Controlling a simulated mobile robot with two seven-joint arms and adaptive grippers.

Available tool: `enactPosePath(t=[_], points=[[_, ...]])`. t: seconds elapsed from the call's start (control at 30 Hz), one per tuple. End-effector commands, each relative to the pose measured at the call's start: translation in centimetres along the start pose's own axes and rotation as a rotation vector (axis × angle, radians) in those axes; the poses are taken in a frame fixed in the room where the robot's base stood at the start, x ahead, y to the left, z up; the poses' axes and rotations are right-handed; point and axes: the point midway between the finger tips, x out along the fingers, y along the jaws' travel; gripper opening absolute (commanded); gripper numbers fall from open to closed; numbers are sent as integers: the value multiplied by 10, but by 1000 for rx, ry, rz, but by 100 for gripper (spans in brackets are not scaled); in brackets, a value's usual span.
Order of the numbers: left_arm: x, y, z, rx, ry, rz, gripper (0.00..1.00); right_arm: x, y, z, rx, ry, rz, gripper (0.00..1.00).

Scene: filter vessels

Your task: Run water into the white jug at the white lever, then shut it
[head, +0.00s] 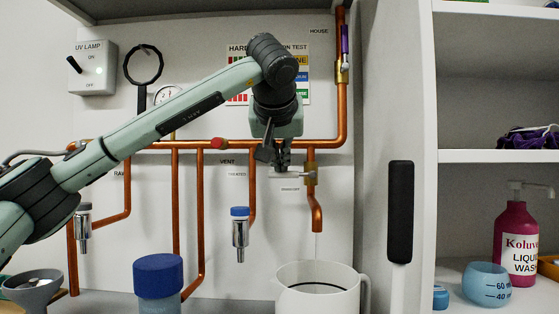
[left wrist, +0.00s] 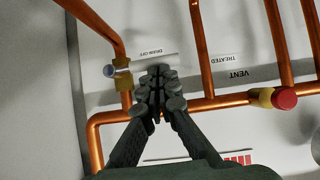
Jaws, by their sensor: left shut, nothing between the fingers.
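The white jug (head: 318,300) stands upright under the copper spout (head: 317,222), with its handle on the right. A dark curved line shows on its inner wall. A thin pale line, which looks like water, drops from the spout towards the jug. The white lever (head: 286,175) points left, about level, from the brass valve (head: 310,173). My left gripper (head: 283,160) is shut and empty, pointing down just above the lever; I cannot tell whether they touch. In the left wrist view the shut fingers (left wrist: 156,88) are beside the brass valve (left wrist: 122,78). My right gripper is not in view.
Copper pipes (head: 230,144) run along the back wall. A red knob (head: 218,143) sits on the horizontal pipe. A blue-lidded container (head: 158,276) stands left of the jug, and a blue-capped metal fitting (head: 240,232) hangs behind.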

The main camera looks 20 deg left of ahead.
Motion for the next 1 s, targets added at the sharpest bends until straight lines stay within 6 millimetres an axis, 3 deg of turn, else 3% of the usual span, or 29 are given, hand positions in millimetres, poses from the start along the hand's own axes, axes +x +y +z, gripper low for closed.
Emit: enactPosePath(t=[0.33,0.7,1.0], points=[[-38,10,-21,5,4,8,0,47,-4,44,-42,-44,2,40],[-106,10,-19,5,5,8,0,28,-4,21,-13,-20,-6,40],[-131,10,-19,4,2,7,0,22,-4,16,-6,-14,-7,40]])
